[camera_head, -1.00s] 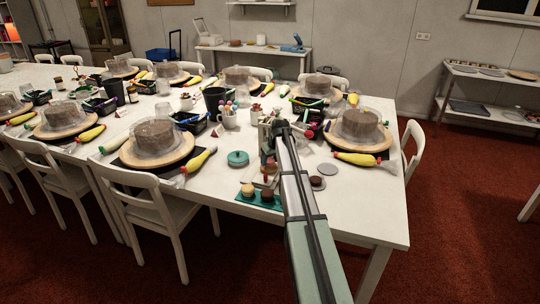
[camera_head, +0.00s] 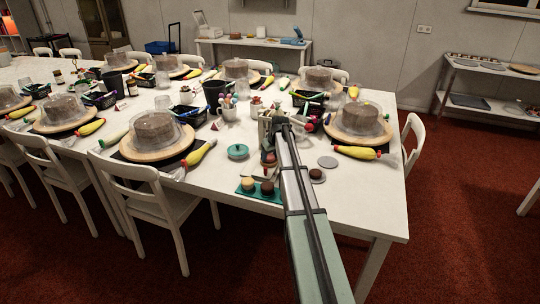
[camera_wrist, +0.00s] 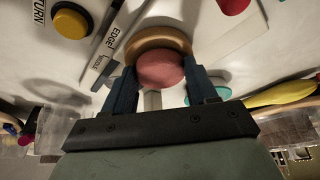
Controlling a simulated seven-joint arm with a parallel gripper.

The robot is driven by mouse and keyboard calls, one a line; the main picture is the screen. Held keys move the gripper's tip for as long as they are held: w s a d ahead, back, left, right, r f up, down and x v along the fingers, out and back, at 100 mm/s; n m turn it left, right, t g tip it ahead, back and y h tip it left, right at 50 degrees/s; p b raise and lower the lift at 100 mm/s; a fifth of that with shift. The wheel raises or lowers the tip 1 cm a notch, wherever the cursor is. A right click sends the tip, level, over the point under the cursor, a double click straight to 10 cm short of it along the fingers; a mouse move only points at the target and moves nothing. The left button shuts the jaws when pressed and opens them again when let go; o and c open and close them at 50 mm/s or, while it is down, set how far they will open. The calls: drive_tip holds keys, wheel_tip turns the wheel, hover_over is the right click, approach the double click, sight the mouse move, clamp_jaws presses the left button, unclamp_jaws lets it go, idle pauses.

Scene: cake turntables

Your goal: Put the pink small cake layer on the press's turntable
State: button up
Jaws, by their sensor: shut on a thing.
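The pink small cake layer (camera_wrist: 160,68) is between the two dark blue fingers of my gripper (camera_wrist: 163,82) in the wrist view. My gripper is shut on it. A tan round disc (camera_wrist: 157,35) shows just behind the pink layer; I cannot tell whether they touch. A light bar marked EDGE and a yellow button (camera_wrist: 70,22) marked TURN lie at the upper left. In the head view, my arm hides most of the fingers and of the pale press-like device (camera_head: 264,120) near the arm's end.
A green tray (camera_head: 240,190) with small cake layers is at the table's front. A brown layer (camera_head: 316,174) and a grey disc (camera_head: 328,162) lie right of my arm. A teal lidded pot (camera_head: 238,151) is left. Domed cakes and piping bags stand around.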

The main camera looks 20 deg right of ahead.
drive_tip(key=shift+s+f, duration=0.25)
drive_tip(key=shift+f, duration=0.6)
idle(0.3)
drive_tip(key=o, duration=0.9)
drive_tip(key=shift+o, duration=1.3)
drive_tip(key=shift+r, duration=0.2)
drive_tip(key=v, duration=1.4)
drive_tip(key=shift+w+r, duration=0.2)
drive_tip(key=shift+r, duration=0.25)
